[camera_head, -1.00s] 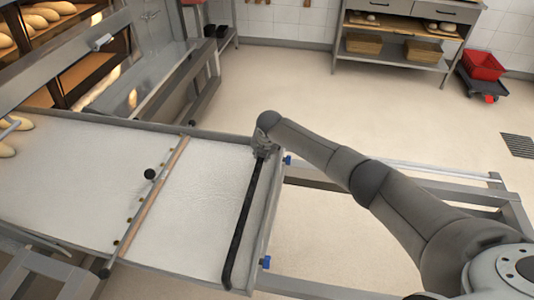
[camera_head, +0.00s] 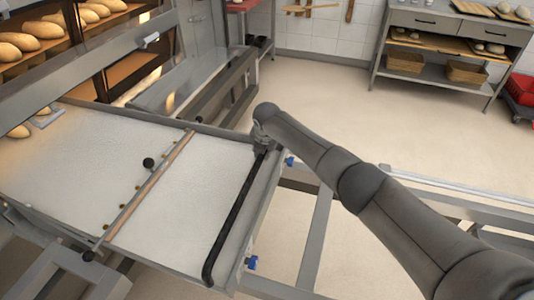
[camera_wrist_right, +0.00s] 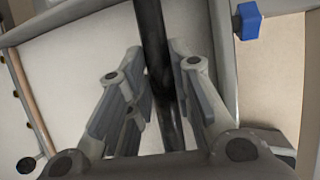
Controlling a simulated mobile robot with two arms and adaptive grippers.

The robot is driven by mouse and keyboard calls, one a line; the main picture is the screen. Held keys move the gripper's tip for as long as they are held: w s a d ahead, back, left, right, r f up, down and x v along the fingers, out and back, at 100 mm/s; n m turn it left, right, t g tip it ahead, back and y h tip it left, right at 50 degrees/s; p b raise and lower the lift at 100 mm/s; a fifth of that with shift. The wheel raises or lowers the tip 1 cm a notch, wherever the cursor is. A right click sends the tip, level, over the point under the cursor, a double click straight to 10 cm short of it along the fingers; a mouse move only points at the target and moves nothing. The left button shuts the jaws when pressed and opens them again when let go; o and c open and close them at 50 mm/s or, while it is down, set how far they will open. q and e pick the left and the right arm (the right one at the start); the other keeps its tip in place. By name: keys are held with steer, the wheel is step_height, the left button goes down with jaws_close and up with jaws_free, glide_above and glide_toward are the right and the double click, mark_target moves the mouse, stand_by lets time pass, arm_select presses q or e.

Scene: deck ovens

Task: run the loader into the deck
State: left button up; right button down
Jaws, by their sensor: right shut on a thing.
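The loader (camera_head: 95,150) is a wide pale belt in a grey metal frame, running from the middle of the head view to the oven at left. A black handle bar (camera_head: 233,218) crosses its near end. My right gripper (camera_head: 263,140) is at the far end of this bar. In the right wrist view its fingers (camera_wrist_right: 155,95) are closed around the black bar (camera_wrist_right: 153,40). The deck oven (camera_head: 105,55) stands at upper left with lit openings. Loaves (camera_head: 20,131) show at the loader's left end, partly cut off. My left gripper is out of view.
Grey rails (camera_head: 440,195) extend right. Baked loaves (camera_head: 40,30) lie in an upper deck. A shelf unit (camera_head: 440,50) and red crate (camera_head: 520,88) stand behind. The floor between is clear.

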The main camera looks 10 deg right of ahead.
steer(key=shift+w+a+r, duration=0.2)
steer(key=shift+a+r, duration=0.05)
steer(key=shift+r, duration=0.05)
steer(key=c, duration=1.3)
jaws_free()
steer(key=shift+a, duration=0.1)
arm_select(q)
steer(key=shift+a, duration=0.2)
arm_select(e)
steer(key=shift+f, duration=0.15)
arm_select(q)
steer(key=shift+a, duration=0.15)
arm_select(e)
steer(key=shift+s+r, duration=0.3)
steer(key=shift+r, duration=0.25)
steer(key=v, duration=1)
steer(key=shift+r, duration=0.4)
steer(key=shift+s, duration=0.15)
